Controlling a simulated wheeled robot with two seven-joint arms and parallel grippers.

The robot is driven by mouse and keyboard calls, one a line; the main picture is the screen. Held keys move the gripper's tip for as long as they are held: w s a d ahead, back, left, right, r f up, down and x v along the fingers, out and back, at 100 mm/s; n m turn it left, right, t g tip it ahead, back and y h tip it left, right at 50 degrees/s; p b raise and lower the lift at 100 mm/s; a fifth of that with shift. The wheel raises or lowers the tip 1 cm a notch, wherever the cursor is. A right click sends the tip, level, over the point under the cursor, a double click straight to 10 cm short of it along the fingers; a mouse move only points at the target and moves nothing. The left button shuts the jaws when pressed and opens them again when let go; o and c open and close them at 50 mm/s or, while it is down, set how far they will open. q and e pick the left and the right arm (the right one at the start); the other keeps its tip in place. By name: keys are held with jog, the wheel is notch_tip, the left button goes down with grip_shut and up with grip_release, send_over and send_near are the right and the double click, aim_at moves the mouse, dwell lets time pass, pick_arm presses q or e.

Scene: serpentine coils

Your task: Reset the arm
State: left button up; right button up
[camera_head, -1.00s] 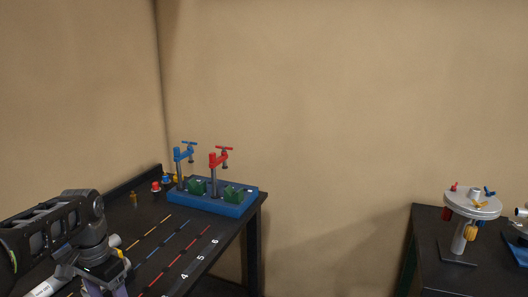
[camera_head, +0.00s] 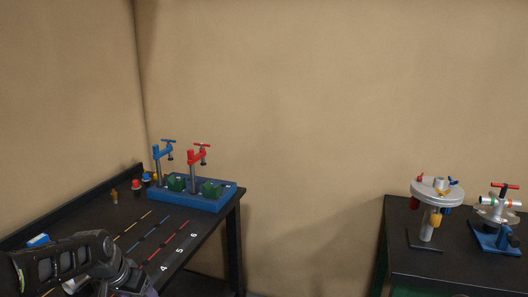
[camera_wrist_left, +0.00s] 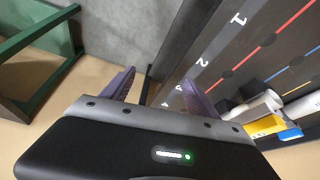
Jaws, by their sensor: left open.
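My left arm (camera_head: 65,262) comes in at the lower left of the head view, over the near part of the left black table (camera_head: 70,220). Its gripper is cut off by the bottom edge there. In the left wrist view my left gripper (camera_wrist_left: 155,92) shows two purple fingers spread apart with nothing between them. Beyond the fingers are the table edge and the floor. The table top with white numbers and coloured lines (camera_wrist_left: 255,60) lies to the right of the fingers. My right gripper is in neither view.
A blue base (camera_head: 190,202) with a blue clamp (camera_head: 160,152) and a red clamp (camera_head: 195,157) stands at the table's far end. White, yellow and blue pieces (camera_wrist_left: 264,125) lie near the left gripper. A second table (camera_head: 440,262) at right holds a round stand (camera_head: 437,190).

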pick_arm(q)
jog(key=s+d+f+n+h, duration=0.1)
jog(key=s+d+f, duration=0.1)
jog(key=d+f, duration=0.7)
jog(key=s+d+f+n+h, duration=0.1)
jog(key=s+d+f, duration=0.2)
jog(key=d+f, duration=0.55)
jog(key=s+d+f+g, duration=0.1)
jog(key=s+d+f, duration=0.2)
jog(key=s+f, duration=0.2)
jog(key=s+d+f+g+h, duration=0.1)
jog(key=s+d+f, duration=0.2)
jog(key=s, duration=0.8)
jog(key=s+d+f+g, duration=0.2)
jog(key=s+d+f, duration=0.1)
jog(key=s+f, duration=0.4)
jog(key=shift+s+d+n+h, duration=0.3)
jog(key=shift+s+n, duration=0.1)
jog(key=shift+s, duration=0.1)
jog(key=shift+a, duration=0.1)
